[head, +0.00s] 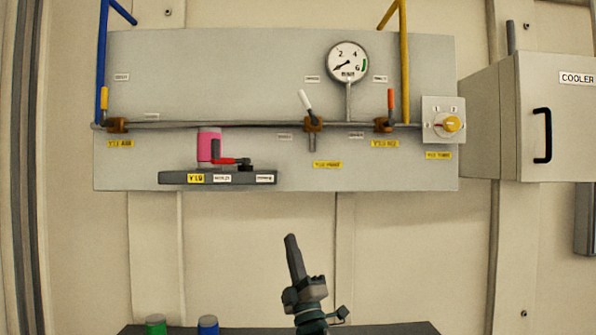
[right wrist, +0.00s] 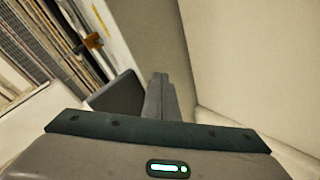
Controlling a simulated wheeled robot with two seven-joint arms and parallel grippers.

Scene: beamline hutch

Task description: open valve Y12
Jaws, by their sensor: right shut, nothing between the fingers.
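Several valves sit on the grey wall panel (head: 230,70) in the head view, and their small yellow tags are too blurred for me to tell surely which is Y12. The left valve (head: 117,125) has an upright orange lever, the middle valve (head: 313,124) a tilted white lever, and the right valve (head: 383,125) an upright orange-red lever. A red lever (head: 232,161) lies level by a pink body. My right gripper (head: 291,240) is shut and empty below the panel, apart from the valves; its fingers also show in the right wrist view (right wrist: 160,92).
A pressure gauge (head: 347,62) stands above the pipe. A dark ledge (head: 217,178) juts out at the lower left of the panel. The cooler box (head: 545,120) with a black handle is at right. Green (head: 156,324) and blue (head: 208,324) cylinders stand at the bottom.

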